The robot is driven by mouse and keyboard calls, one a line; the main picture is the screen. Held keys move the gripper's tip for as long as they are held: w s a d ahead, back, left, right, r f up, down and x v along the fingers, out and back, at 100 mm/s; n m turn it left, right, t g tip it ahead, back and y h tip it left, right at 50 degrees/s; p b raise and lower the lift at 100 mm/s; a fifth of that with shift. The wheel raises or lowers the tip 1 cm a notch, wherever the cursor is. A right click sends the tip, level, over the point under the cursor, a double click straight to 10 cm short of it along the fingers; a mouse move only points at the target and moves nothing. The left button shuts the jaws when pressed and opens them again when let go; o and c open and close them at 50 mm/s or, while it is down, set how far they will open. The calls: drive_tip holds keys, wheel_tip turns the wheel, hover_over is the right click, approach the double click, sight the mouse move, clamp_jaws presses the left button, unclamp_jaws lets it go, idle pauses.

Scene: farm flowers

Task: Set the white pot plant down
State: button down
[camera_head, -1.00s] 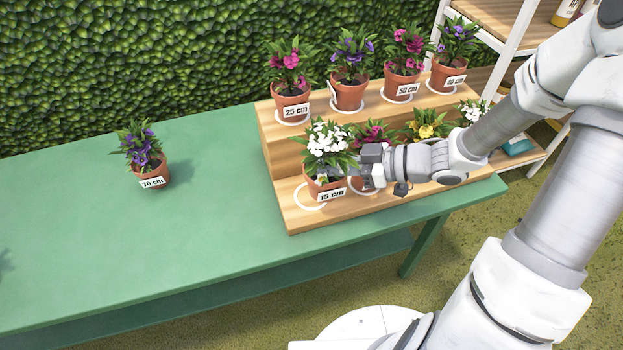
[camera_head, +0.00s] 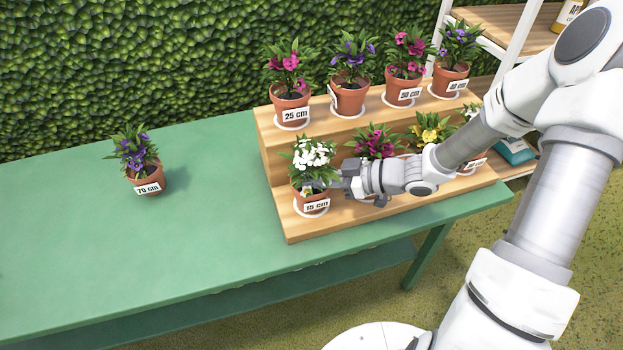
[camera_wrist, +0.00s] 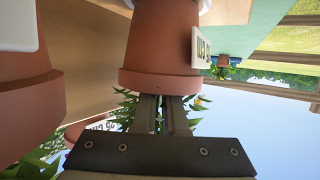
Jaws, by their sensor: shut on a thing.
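The white pot plant (camera_head: 312,158) has white flowers, green leaves and a terracotta pot with a "15 cm" label. In the head view it stands upright over the white ring (camera_head: 297,208) at the left end of the lower wooden step. My gripper (camera_head: 318,187) reaches it from the right and is shut on it near the pot's rim. In the wrist view the terracotta pot (camera_wrist: 163,45) appears upside down, with the fingers (camera_wrist: 162,112) at its rim. The pot's base looks at or very close to the ring; exact contact is hard to tell.
A magenta plant (camera_head: 376,143) and a yellow plant (camera_head: 431,130) stand on the same step, partly behind my arm. Several potted plants line the upper step (camera_head: 262,120). A purple plant (camera_head: 137,160) stands alone on the green table (camera_head: 80,230), which is otherwise clear around it.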

drive_tip(key=shift+f, duration=0.1)
drive_tip(key=c, duration=1)
unclamp_jaws()
drive_tip(key=shift+r, duration=0.25)
drive_tip(key=p+v, duration=0.3)
drive_tip(key=v, duration=0.9)
